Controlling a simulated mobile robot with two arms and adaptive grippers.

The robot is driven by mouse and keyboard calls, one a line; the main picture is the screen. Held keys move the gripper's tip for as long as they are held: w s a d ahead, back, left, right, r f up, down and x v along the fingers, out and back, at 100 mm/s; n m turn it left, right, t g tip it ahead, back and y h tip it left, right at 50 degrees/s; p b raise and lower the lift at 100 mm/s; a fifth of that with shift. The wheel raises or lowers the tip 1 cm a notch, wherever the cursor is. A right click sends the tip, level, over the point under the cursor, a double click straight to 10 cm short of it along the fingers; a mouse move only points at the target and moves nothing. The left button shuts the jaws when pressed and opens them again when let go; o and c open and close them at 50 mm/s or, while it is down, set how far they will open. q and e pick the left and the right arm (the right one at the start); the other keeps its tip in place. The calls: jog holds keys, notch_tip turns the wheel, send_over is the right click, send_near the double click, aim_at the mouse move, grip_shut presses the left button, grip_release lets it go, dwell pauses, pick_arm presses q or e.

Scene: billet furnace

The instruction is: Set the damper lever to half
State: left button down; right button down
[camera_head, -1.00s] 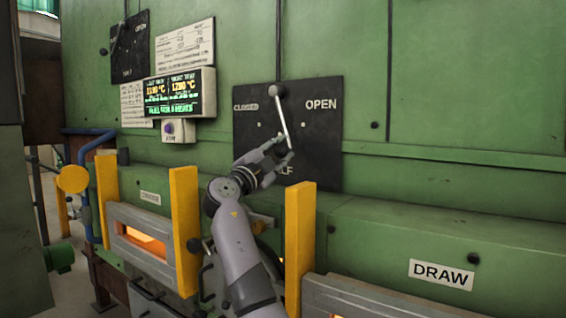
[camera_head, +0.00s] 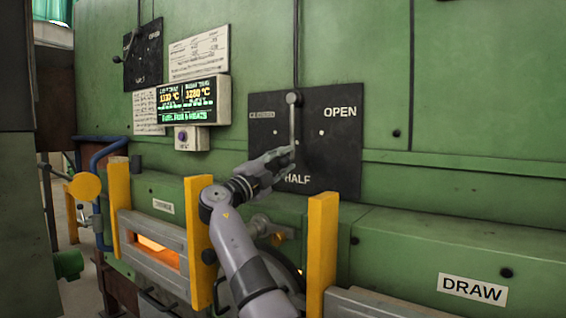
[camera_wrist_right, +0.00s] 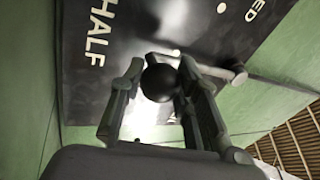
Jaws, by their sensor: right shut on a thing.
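The damper lever (camera_head: 292,125) is a pale metal rod hanging from a round pivot on a black plate (camera_head: 345,160) marked CLOSED, OPEN and HALF. It points almost straight down, towards the HALF mark (camera_head: 298,180). My right gripper (camera_head: 285,158) is shut on the lever's lower end and partly hides it. In the right wrist view, the lever's black ball knob (camera_wrist_right: 160,83) sits between the two fingers of my right gripper (camera_wrist_right: 158,90). My left gripper is not in view.
A similar dark plate with a lever (camera_head: 143,52) is at the upper left. A lit temperature display (camera_head: 187,99) is on the green furnace wall. Yellow posts (camera_head: 322,250) and a glowing furnace opening (camera_head: 155,250) are below, near my right arm.

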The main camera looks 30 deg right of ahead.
jog(key=c, duration=1.2)
grip_release()
jog(key=shift+a, duration=0.15)
jog(key=v, duration=1.1)
jog(key=shift+s+a+f, duration=0.15)
jog(key=shift+a+f, duration=0.1)
jog(key=shift+a, duration=0.05)
jog(key=shift+f, duration=0.1)
